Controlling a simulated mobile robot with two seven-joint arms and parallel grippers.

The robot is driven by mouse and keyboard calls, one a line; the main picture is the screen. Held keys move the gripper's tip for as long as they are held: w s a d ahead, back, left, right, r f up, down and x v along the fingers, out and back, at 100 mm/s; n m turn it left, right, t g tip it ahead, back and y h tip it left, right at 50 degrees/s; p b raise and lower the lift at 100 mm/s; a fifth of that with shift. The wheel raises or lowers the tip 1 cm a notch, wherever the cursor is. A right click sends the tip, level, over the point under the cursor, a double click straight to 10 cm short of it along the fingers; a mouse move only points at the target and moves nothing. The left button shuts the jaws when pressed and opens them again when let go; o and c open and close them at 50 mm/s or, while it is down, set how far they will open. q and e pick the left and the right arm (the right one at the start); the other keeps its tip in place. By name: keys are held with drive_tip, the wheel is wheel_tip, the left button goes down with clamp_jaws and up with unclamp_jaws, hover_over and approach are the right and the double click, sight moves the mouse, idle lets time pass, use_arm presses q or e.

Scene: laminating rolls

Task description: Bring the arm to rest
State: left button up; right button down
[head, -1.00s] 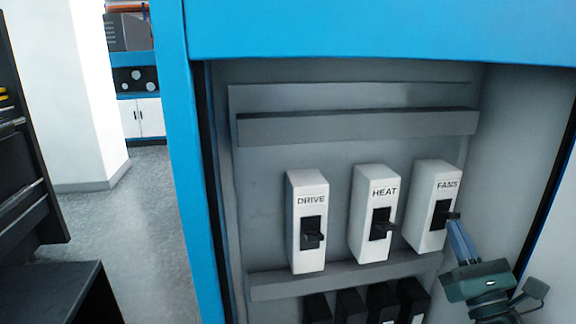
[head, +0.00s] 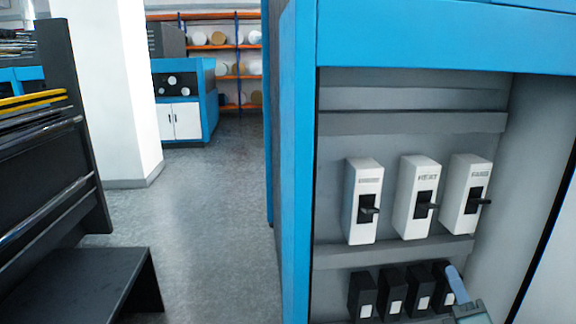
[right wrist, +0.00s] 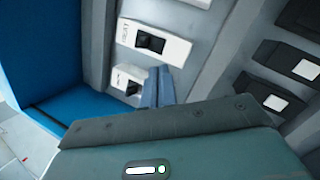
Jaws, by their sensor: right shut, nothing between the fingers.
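My right gripper (head: 456,284) is at the lower right of the head view, in front of the lower row of black blocks and below the white switches. Its blue fingers are shut and empty; they also show in the right wrist view (right wrist: 158,88). Three white breakers stand in a row in the blue cabinet: DRIVE (head: 356,222), HEAT (head: 404,218) and FANS (head: 455,214). Each has a black lever sticking out. The gripper appears apart from them. My left gripper is not in view.
The blue cabinet frame (head: 296,200) borders the recess on the left. Several black blocks (head: 391,290) sit below the switches. A dark rack (head: 60,150) and a black bench (head: 85,285) stand at the left. The grey floor (head: 215,220) between is clear.

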drive_tip(key=s+a+f+m+g+y, duration=0.1)
drive_tip(key=s+a+f+m+g, duration=0.25)
drive_tip(key=f+m, duration=0.4)
drive_tip(key=s+a+f+m+g, duration=0.3)
drive_tip(key=s+a+f+m, duration=0.1)
drive_tip(key=f, duration=0.6)
drive_tip(key=s+a+f+m+g+y, duration=0.2)
drive_tip(key=s+a+f+m+g, duration=0.4)
drive_tip(key=s+f, duration=0.6)
drive_tip(key=a+m, duration=0.2)
drive_tip(key=m, duration=0.1)
drive_tip(key=shift+s+a+f, duration=0.2)
drive_tip(key=shift+a, duration=0.2)
